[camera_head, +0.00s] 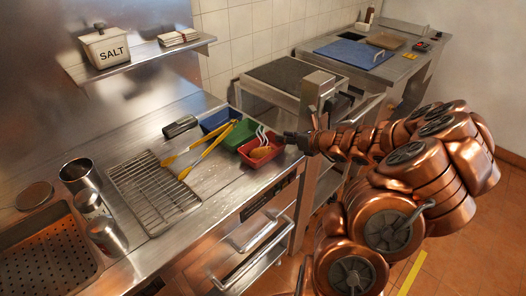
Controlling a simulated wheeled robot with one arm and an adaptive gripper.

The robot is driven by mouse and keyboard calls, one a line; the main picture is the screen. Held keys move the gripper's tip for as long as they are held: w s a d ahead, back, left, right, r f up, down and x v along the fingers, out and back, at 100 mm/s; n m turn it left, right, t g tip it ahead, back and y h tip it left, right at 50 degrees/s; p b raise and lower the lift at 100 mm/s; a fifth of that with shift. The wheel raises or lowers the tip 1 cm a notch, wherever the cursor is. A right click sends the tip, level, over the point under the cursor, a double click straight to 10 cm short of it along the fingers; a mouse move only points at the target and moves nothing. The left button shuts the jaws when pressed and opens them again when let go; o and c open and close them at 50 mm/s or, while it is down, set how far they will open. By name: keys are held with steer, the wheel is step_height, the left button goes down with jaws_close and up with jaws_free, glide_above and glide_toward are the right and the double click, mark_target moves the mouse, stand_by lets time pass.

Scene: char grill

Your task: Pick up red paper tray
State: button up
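The red paper tray (264,161) sits on the steel counter near its right end, with a brown food item (261,152) and pale curved strips in it. A green tray (238,133) stands directly behind it and a blue tray (216,120) behind that. My gripper (284,138) comes in from the right, with its dark tip at the red tray's right edge. I cannot tell whether it touches the tray. The fingers are small and dark, so their opening is unclear.
Yellow-handled tongs (200,150) lie across the counter, reaching the wire rack (152,190) and green tray. A dark object (180,126) lies left of the blue tray. Steel canisters (80,176) stand at left. A grill (290,80) stands behind the trays. The front counter strip is clear.

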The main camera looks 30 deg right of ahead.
steer(key=shift+p+x, duration=0.45)
steer(key=shift+x, duration=1.65)
steer(key=shift+r, duration=0.1)
steer(key=shift+c, duration=0.4)
jaws_close()
